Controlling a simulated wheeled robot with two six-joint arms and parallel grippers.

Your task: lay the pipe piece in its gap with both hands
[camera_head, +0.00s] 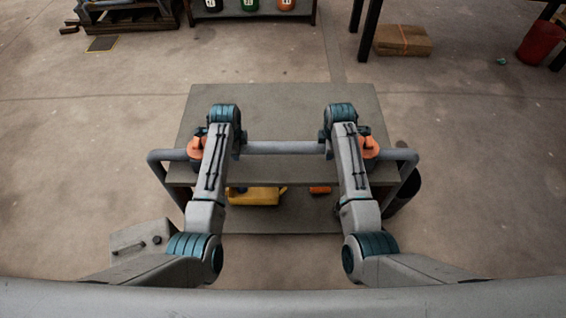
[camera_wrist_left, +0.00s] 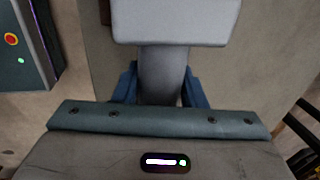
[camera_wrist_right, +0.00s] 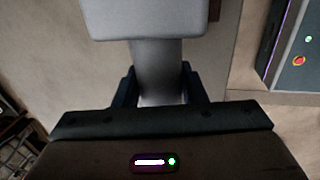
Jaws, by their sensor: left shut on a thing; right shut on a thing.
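The pipe piece (camera_head: 285,147) is a straight grey tube lying crosswise in the head view, over the near part of a grey bench top (camera_head: 285,110). My left gripper (camera_head: 237,149) and my right gripper (camera_head: 328,149) are shut on it, one toward each end. In the left wrist view grey metal (camera_wrist_left: 165,75) shows between the jaws, with a wider grey part beyond; the right wrist view shows the same (camera_wrist_right: 157,70). My arms hide the pipe's ends, so I cannot tell whether they meet anything. The gap is not clearly visible.
Bent grey tubes stand at the left (camera_head: 160,165) and right (camera_head: 406,158) bench sides, beside orange parts (camera_head: 195,148) (camera_head: 370,147). A yellow object (camera_head: 253,196) lies on the lower shelf. Much floor around the bench is clear.

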